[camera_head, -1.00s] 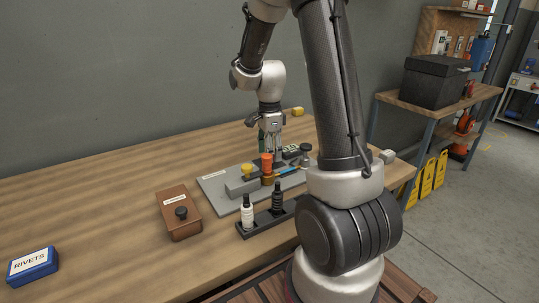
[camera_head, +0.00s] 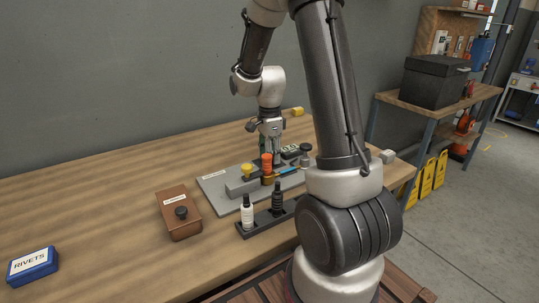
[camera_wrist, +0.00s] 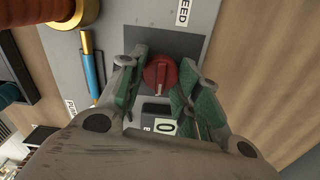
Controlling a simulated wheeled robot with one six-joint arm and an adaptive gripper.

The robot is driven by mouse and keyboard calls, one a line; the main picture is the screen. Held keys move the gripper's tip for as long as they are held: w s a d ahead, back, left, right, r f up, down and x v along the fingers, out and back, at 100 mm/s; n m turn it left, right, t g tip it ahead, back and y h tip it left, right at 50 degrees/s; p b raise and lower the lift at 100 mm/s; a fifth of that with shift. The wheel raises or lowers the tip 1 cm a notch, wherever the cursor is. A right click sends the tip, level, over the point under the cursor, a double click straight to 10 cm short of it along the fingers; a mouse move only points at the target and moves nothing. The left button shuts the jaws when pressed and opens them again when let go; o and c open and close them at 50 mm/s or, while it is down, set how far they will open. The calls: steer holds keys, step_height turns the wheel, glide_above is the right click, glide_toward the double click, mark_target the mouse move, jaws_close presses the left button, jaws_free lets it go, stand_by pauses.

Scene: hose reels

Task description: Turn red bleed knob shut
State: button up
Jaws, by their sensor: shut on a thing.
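The red bleed knob (camera_wrist: 160,72) is round with a raised grip bar and a pale pointer line directed toward the bottom of the wrist view. It sits on a dark square on the grey plate (camera_head: 212,184). My gripper (camera_wrist: 164,78) has its green-padded fingers on both sides of the knob, shut on it. In the head view my gripper (camera_head: 270,152) reaches down behind the orange-topped fitting, and the red knob is hidden there. A label ending in "EED" (camera_wrist: 183,12) lies beside the knob. A small "0" sign (camera_wrist: 165,127) is close by, partly covered by the fingers.
The orange-topped brass fitting (camera_head: 267,163), a yellow knob (camera_head: 247,168) and a blue-handled part (camera_wrist: 90,75) stand close by. White (camera_head: 247,213) and black (camera_head: 277,196) bottles stand in front. A brown box (camera_head: 178,218) is left. The left bench is mostly clear.

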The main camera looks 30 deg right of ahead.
steer(key=n, duration=0.8)
steer(key=shift+w+n, duration=0.1)
steer(key=shift+n, duration=0.2)
steer(key=n, duration=0.8)
steer(key=shift+n, duration=0.6)
steer(key=o, duration=1)
steer(key=shift+a, duration=0.1)
steer(key=shift+o, duration=0.2)
